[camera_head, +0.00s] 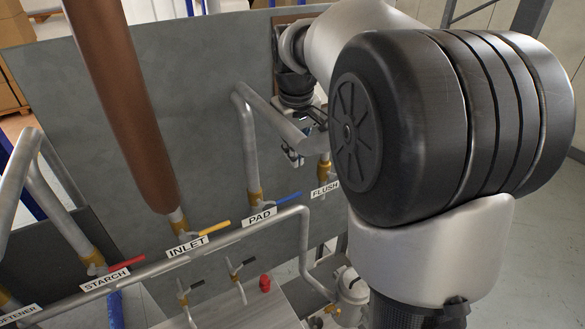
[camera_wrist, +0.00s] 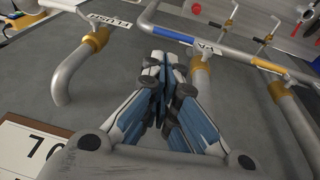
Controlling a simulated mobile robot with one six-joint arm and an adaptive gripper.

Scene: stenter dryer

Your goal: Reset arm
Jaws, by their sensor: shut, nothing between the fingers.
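My arm fills the right and upper middle of the head view, bent at its large dark joint. My gripper (camera_head: 293,157) is small in the head view, partly hidden by my own arm, beside the grey pipe above the FLUSH label. In the wrist view my gripper (camera_wrist: 165,75) is shut with its blue-grey fingers together and nothing between them. It points along the grey panel toward the pipes. I cannot tell from these views whether it touches a pipe.
A grey panel (camera_head: 190,90) carries pipes with labelled valves: STARCH with a red handle (camera_head: 127,262), INLET with a yellow handle (camera_head: 213,228), PAD with a blue handle (camera_head: 287,199), and FLUSH (camera_head: 325,189). A thick brown pipe (camera_head: 120,100) crosses in front. A red knob (camera_head: 265,283) sits lower down.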

